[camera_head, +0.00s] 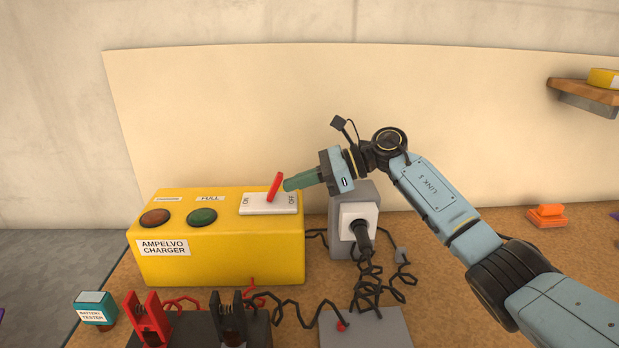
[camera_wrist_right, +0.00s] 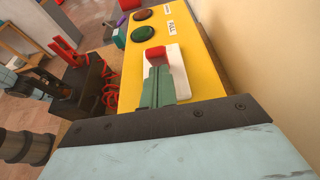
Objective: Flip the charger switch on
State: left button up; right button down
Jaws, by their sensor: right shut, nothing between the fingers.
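The yellow charger (camera_head: 218,250) stands on the table, labelled AMPELVO CHARGER. On its top is a white switch plate (camera_head: 258,208) marked ON at the left and OFF at the right. The red switch lever (camera_head: 275,187) stands up from it with its top leaning right, toward OFF. My right gripper (camera_head: 288,184), with green fingers, is shut and empty on the OFF side of the lever, its tips at or very near it. In the right wrist view the lever (camera_wrist_right: 155,53) shows just beyond the fingertips (camera_wrist_right: 157,72); contact is not certain. My left gripper is not in view.
A red clamp (camera_head: 148,318) and a black clamp (camera_head: 230,318) stand before the charger with loose cables. A grey socket box with a plug (camera_head: 358,220) stands right of it. A battery tester (camera_head: 95,308) is at the front left. A wall panel (camera_head: 220,110) rises behind.

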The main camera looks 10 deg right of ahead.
aim_at(279, 174)
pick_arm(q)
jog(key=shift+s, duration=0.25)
